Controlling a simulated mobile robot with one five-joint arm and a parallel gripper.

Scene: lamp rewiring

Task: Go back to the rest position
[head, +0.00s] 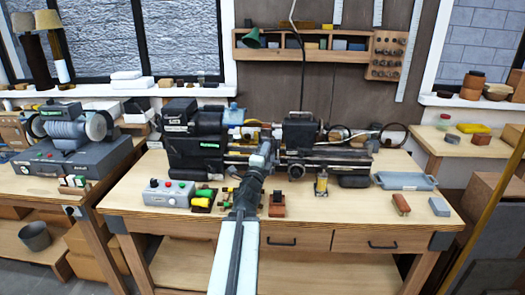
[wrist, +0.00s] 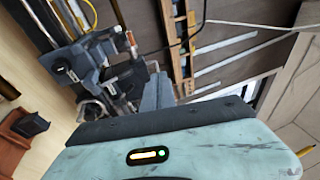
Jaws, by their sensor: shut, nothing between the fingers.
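My arm reaches up from the bottom middle of the head view, over the workbench (head: 330,215). My gripper (head: 266,150) is at its far end, in front of the dark metal lathe (head: 195,140). It is shut and I see nothing held in it. The fingertips are small and blend into the dark lathe parts behind them. In the wrist view the lathe (wrist: 75,65) shows tilted at the upper left, and a pale green housing of mine fills the bottom.
A grey switch box (head: 167,194) and small tools lie left of my arm. A blue-grey tray (head: 404,181) lies at the bench's right. A wall rack (head: 300,55) hangs behind. A bench grinder (head: 70,125) stands at left.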

